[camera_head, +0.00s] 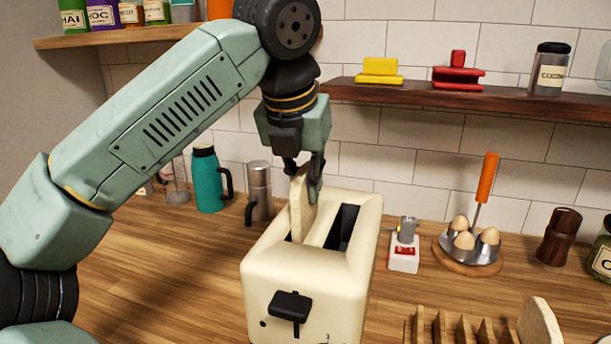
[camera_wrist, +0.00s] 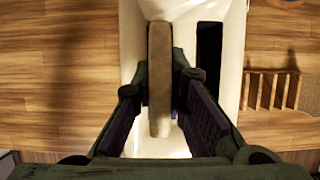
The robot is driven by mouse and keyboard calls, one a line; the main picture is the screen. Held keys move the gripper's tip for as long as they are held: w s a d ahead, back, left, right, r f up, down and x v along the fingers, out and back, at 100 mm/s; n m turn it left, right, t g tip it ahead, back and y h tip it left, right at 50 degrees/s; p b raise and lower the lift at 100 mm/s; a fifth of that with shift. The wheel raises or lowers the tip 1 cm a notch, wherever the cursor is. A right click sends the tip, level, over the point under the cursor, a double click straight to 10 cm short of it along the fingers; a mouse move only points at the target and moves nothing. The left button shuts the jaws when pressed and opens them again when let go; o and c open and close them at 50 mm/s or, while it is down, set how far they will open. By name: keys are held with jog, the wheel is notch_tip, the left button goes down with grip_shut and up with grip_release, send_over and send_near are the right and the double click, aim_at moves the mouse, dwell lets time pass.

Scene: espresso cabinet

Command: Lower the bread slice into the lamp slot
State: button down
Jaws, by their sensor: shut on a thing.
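A cream toaster (camera_head: 262,258) stands on the wooden counter, with two long slots in its top and a black lever on its front. My gripper (camera_head: 306,178) is above the toaster, shut on a bread slice (camera_head: 302,208). The slice stands upright on edge, its lower end at the left slot; how deep it sits is hard to tell. In the wrist view the bread slice (camera_wrist: 160,60) lies along the left slot, between the fingers of my gripper (camera_wrist: 160,88). The right slot (camera_head: 342,227) is dark and empty. I cannot make out a slot lamp clearly.
A small white device with a red switch (camera_head: 404,252) stands close right of the toaster. An egg holder (camera_head: 470,262) is further right. A wooden rack (camera_head: 460,330) with a bread slice is at front right. A teal flask (camera_head: 207,180) and a metal pot (camera_head: 259,190) stand behind left.

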aim_at(306, 206)
jog(key=shift+f+b, duration=1.3)
jog(key=shift+f, duration=0.7)
jog(key=shift+s+f, duration=0.15)
jog(key=shift+f, duration=0.1)
jog(key=shift+f, duration=0.1)
jog(key=c, duration=1.6)
grip_release()
jog(key=shift+o, duration=0.3)
jog(key=shift+f, duration=0.15)
jog(key=shift+o, duration=0.6)
jog(key=o, duration=0.7)
jog(key=shift+r, duration=0.2)
jog(key=shift+r, duration=0.1)
